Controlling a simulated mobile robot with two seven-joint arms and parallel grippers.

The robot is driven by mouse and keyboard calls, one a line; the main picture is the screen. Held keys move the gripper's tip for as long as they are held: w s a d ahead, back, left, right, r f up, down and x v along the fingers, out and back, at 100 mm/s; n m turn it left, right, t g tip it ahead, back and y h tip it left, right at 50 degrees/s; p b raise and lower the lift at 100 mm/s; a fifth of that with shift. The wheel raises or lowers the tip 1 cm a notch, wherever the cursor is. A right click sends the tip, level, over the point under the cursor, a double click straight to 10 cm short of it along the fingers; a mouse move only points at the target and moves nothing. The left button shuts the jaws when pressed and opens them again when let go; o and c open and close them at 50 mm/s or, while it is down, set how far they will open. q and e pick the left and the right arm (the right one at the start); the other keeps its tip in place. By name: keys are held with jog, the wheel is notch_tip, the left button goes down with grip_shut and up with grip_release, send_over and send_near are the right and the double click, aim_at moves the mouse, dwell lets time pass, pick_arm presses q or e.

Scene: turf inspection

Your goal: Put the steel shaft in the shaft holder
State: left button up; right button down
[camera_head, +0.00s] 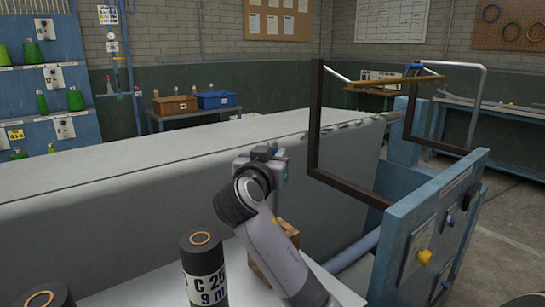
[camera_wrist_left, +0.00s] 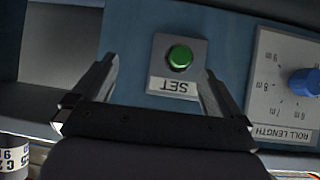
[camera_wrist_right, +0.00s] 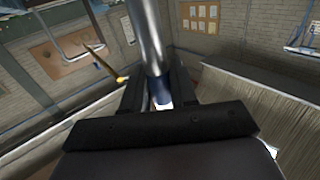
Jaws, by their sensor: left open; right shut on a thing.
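The steel shaft (camera_wrist_right: 147,38) shows in the right wrist view as a shiny bar with a dark blue part (camera_wrist_right: 158,88) near the fingers. My right gripper (camera_wrist_right: 157,78) is shut on it. In the head view, my right gripper (camera_head: 267,155) is in front of the pale grey bed; I cannot make out the shaft there. My left gripper (camera_wrist_left: 160,68) is open and empty in the left wrist view, facing a blue panel with a green button marked SET (camera_wrist_left: 180,58). I cannot identify the shaft holder with certainty in any view.
A long grey bed (camera_head: 130,165) runs across the head view. A dark frame (camera_head: 313,120) and a blue control panel (camera_head: 425,240) stand to the right. A black labelled roll (camera_head: 205,275) and a wooden block (camera_head: 290,240) are near. A blue dial (camera_wrist_left: 304,82) is beside the button.

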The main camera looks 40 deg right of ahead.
jog(key=shift+f, duration=0.15)
jog(key=c, duration=0.9)
grip_release()
jog(key=b+v, duration=0.2)
jog(key=v, duration=1)
